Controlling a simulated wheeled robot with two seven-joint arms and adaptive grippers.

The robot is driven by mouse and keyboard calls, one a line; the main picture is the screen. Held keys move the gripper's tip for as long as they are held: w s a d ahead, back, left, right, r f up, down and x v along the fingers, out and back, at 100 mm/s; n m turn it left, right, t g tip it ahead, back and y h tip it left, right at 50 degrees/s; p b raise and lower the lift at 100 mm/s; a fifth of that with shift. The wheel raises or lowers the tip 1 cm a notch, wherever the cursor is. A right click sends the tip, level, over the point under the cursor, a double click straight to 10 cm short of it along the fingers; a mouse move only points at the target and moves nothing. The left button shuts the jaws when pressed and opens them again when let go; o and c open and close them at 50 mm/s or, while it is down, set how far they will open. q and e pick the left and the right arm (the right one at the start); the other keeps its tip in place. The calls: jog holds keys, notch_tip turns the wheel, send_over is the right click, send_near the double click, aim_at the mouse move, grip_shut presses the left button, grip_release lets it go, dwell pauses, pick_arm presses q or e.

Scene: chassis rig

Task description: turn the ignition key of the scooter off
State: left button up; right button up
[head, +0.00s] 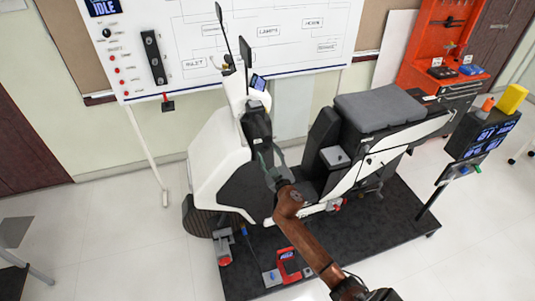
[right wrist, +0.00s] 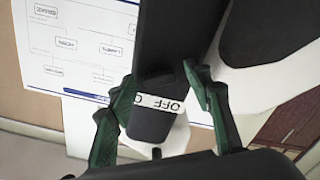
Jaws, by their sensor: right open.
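The white and black scooter (head: 222,150) stands upright on a dark platform in the head view. My right gripper (head: 268,156) is at its front column, below the handlebar area. In the right wrist view the open fingers of my right gripper (right wrist: 158,78) stand on either side of a black block on the column (right wrist: 152,118). A white label (right wrist: 158,101) on it shows "OFF" upside down, with more lettering partly covered. I cannot make out a separate ignition key or its angle. I cannot tell whether a finger touches the block. My left gripper is not in view.
The dark platform (head: 405,230) carries red and grey items near its front edge. A whiteboard (head: 200,45) hangs behind the scooter. A red tool cabinet (head: 435,45) and a display stand (head: 483,135) are at the right.

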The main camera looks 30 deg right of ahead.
jog(key=shift+w, duration=0.1)
jog(key=shift+c, duration=0.2)
jog(key=c, duration=1.1)
